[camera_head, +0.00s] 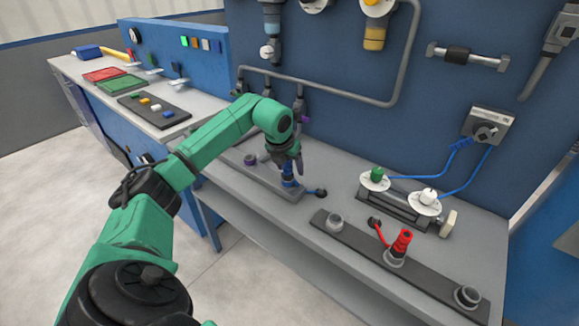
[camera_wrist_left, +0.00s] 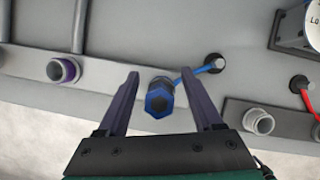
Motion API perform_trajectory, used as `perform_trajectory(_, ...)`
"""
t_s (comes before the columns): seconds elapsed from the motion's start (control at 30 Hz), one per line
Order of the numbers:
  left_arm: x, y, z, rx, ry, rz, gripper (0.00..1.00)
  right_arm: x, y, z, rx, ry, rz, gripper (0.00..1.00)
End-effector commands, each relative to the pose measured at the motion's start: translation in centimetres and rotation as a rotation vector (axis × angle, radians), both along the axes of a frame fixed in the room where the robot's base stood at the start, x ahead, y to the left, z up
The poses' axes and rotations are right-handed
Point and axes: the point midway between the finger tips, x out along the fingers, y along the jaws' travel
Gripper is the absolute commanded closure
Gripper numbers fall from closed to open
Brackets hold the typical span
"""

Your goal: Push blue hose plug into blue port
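The blue hose plug (camera_wrist_left: 160,86) stands at the blue port (camera_wrist_left: 158,104), a hexagonal blue ring; how deep it sits in the port I cannot tell. Its blue hose (camera_wrist_left: 189,73) runs to a black grommet (camera_wrist_left: 215,63). My left gripper (camera_wrist_left: 160,73) is open, one finger on each side of the plug with a visible gap to both. In the head view, my left gripper (camera_head: 291,164) points down over the blue plug (camera_head: 289,183) and partly hides it. My right gripper is not in view.
A purple-ringed port (camera_wrist_left: 64,71) is left of the blue one on the same strip. To the right, a dark rail (camera_head: 345,243) bears grey ports and a red hose plug (camera_head: 402,243). White gauges (camera_head: 375,180) with blue cables stand behind it. Pipes run along the blue wall.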

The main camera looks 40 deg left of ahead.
Motion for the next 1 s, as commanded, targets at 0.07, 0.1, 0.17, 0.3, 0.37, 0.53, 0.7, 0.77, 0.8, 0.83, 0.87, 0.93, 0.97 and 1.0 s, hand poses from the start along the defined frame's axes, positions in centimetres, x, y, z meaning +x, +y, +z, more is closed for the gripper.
perform_trajectory(0.07,0.0,0.0,0.0,0.0,0.001,0.0,0.33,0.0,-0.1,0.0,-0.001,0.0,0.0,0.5)
perform_trajectory(0.1,0.0,0.0,0.0,0.0,0.0,0.0,0.33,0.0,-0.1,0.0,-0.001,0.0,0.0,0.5)
perform_trajectory(0.17,-0.1,0.0,0.2,0.0,-0.001,0.0,0.33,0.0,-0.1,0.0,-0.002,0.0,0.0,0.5)
perform_trajectory(0.3,-0.8,-0.2,2.2,0.002,-0.003,-0.001,0.33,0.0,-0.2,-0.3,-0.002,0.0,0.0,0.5)
perform_trajectory(0.37,-1.4,-0.3,3.7,0.003,-0.006,0.0,0.33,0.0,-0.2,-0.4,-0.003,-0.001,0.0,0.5)
perform_trajectory(0.53,-3.4,-0.9,8.5,0.002,-0.007,0.0,0.33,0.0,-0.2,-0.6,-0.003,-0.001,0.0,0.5)
perform_trajectory(0.7,-4.9,-1.4,12.3,0.0,-0.003,0.0,0.33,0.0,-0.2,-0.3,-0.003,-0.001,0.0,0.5)
perform_trajectory(0.77,-5.2,-1.5,12.9,0.0,-0.002,-0.001,0.33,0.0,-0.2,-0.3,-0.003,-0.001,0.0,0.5)
perform_trajectory(0.8,-5.4,-1.5,13.2,0.001,-0.001,-0.001,0.33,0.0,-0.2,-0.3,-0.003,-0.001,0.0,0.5)
perform_trajectory(0.83,-5.5,-1.5,13.3,0.001,-0.001,-0.001,0.33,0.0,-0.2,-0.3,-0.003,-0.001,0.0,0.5)
perform_trajectory(0.87,-5.5,-1.5,13.4,0.001,-0.001,-0.001,0.33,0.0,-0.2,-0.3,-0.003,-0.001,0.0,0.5)
perform_trajectory(0.93,-5.5,-1.5,13.5,0.0,-0.001,0.0,0.33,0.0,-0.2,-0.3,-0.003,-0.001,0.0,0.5)
perform_trajectory(0.97,-5.5,-1.5,13.4,0.0,0.0,0.0,0.33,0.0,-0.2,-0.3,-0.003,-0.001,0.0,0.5)
perform_trajectory(1.0,-5.5,-1.5,13.4,0.0,0.0,0.0,0.33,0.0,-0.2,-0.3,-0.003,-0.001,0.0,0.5)
